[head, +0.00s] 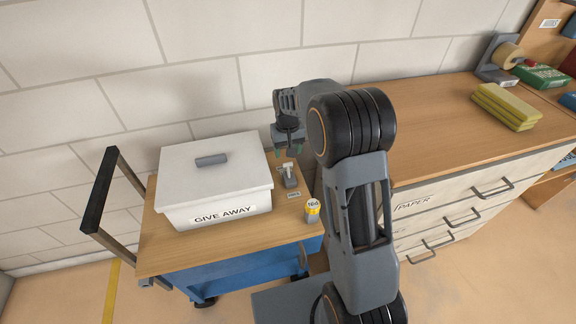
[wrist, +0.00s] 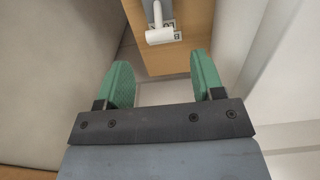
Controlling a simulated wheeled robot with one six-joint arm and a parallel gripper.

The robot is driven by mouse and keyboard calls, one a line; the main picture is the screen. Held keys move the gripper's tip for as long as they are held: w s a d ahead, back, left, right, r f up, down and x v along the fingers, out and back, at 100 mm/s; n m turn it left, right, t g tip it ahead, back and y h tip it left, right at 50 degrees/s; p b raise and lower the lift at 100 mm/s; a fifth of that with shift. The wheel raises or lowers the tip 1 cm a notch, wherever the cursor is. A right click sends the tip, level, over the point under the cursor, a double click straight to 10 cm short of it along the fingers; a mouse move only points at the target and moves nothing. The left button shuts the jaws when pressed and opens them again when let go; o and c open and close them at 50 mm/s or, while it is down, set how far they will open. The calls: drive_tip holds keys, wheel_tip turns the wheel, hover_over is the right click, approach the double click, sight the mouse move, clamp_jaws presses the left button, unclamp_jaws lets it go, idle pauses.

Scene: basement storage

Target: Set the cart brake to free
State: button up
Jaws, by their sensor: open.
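The cart (head: 165,242) has a wooden top and a blue body and stands against the wall. Its brake lever (head: 288,175) is a small grey mount with a light T-shaped handle, at the right of the top, with a small label plate (head: 293,194) in front of it. My gripper (head: 290,152) is above and just behind the lever, pointing down. In the wrist view, the white lever handle (wrist: 160,36) shows at the top, beyond my open green fingertips (wrist: 164,85). Nothing is between the fingers, and they are apart from the lever. The label is partly covered by the handle.
A white lidded box (head: 215,180) marked GIVE AWAY fills the cart top left of the lever. A yellow-and-grey can (head: 312,210) stands at the front right corner. A wooden-topped drawer cabinet (head: 430,130) stands right of the cart, with yellow pads (head: 505,106) on it.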

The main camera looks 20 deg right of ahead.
sight(288, 164)
wheel_tip(288, 164, down, 7)
drive_tip(key=shift+r+b, duration=0.1)
drive_tip(key=shift+b, duration=0.4)
drive_tip(key=shift+c, duration=0.2)
drive_tip(key=c, duration=0.9)
